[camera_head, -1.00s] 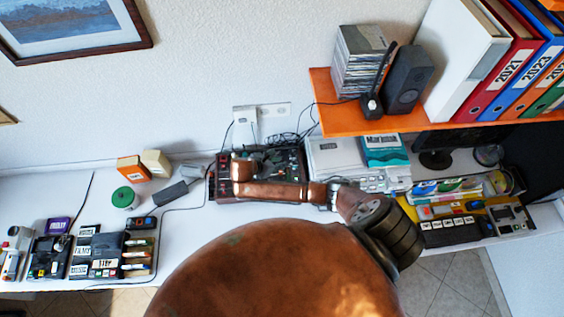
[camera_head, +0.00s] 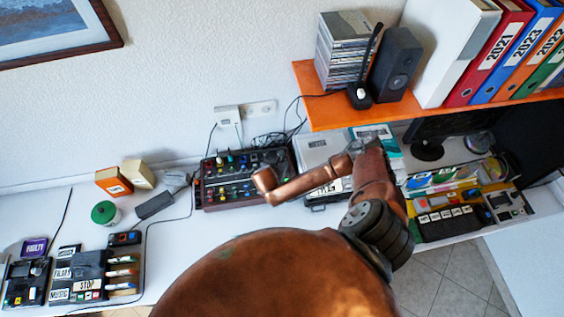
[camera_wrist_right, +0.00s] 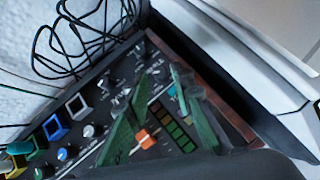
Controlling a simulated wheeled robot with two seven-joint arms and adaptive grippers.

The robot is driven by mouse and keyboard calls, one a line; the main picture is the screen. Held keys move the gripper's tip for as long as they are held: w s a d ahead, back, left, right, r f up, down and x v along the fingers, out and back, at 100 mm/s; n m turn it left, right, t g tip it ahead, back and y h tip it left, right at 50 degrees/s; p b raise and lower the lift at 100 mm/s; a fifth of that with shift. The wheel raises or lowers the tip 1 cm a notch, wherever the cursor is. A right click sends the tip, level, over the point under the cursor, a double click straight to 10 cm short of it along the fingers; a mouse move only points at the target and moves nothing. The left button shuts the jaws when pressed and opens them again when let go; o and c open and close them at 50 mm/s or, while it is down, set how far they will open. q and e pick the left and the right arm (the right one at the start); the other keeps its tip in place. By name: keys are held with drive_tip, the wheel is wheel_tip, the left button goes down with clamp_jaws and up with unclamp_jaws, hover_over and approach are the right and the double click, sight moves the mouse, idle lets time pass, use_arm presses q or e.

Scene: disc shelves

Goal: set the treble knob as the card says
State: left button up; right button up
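The mixer (camera_head: 228,185) is a dark box with red-brown sides and coloured knobs, on the white desk against the wall. My right gripper (camera_wrist_right: 161,82) shows two green finger plates, apart, over the right part of the panel in the wrist view. Nothing shows held between them. Small silver knobs (camera_wrist_right: 138,52) lie beyond the fingertips, beside small white lettering that I cannot read fully. I cannot tell for sure which is the treble knob. In the head view my copper arm hides part of the mixer. No readable setting card shows. My left gripper is not in view.
An orange fader (camera_wrist_right: 144,139) and a level meter (camera_wrist_right: 178,132) lie beneath the fingers. Black cables (camera_wrist_right: 85,40) loop behind the mixer. A light-grey device (camera_head: 313,148) stands right of it. An orange shelf (camera_head: 322,113) hangs above right.

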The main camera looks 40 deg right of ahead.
sight(283, 162)
drive_tip(key=shift+x, duration=1.35)
drive_tip(key=shift+c, duration=0.4)
clamp_jaws()
